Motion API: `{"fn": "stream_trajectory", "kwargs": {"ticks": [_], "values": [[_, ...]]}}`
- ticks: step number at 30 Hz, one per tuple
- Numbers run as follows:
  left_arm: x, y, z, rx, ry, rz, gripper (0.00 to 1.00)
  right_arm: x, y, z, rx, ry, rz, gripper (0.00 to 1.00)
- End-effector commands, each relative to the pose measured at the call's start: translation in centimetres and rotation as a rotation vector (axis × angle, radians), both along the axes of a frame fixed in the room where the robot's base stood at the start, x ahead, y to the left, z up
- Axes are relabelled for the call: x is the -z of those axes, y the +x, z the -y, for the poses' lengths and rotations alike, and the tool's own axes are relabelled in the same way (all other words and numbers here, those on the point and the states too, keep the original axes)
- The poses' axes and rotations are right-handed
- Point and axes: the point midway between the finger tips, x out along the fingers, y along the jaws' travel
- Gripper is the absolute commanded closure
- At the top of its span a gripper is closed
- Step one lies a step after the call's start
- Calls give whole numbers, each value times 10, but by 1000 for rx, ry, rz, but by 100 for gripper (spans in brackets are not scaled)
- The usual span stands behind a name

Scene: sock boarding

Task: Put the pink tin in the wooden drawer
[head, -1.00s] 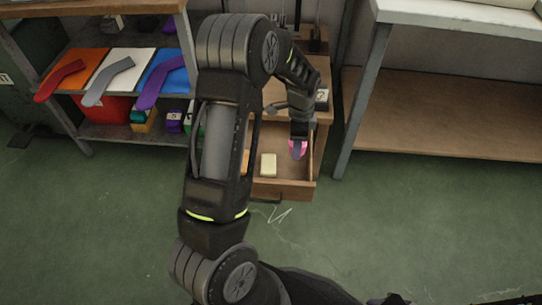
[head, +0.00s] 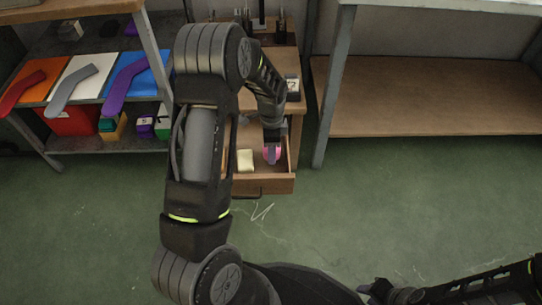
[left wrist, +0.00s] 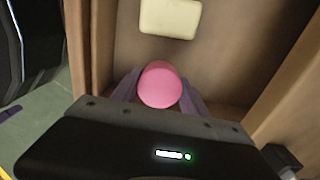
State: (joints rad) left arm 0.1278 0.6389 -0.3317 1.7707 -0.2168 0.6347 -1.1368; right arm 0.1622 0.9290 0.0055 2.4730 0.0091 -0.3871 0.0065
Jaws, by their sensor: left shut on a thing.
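The pink tin (head: 266,155) is inside the open wooden drawer (head: 265,187), near its right side. My left gripper (head: 271,150) reaches down into the drawer with its fingers on both sides of the tin. In the left wrist view the round pink tin (left wrist: 160,84) sits between the fingers of my left gripper (left wrist: 160,92), which is shut on it. I cannot tell whether the tin touches the drawer floor. My right gripper (head: 385,292) is low at the right of the head view, dark and away from the drawer; its jaws are unclear.
A cream block (head: 245,161) lies in the drawer left of the tin; it also shows in the left wrist view (left wrist: 170,17). The drawer walls are close on both sides. A shelf unit (head: 95,145) stands left, a wooden bench (head: 430,95) right. Green floor lies in front.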

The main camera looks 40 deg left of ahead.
Motion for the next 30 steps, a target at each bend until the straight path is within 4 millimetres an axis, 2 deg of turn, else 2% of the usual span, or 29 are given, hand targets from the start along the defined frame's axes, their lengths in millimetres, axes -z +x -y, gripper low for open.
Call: {"fn": "stream_trajectory", "kwargs": {"ticks": [4, 12, 24, 25, 30], "values": [[4, 0, 0, 0, -1, -1, 91, 2, 0, 0, 0, 0, 1, 67], [38, 0, 0, -1, -1, -1, 91, 18, 2, 0, 3, -1, 6, 67], [41, 0, 0, 0, -1, -1, 91, 20, 3, 0, 4, -1, 8, 67], [41, 0, 0, 0, -1, -1, 48, 20, 3, 0, 4, -2, 9, 67], [40, 0, 0, 0, -1, -1, 34, 19, 3, 0, 4, -2, 9, 67]]}}
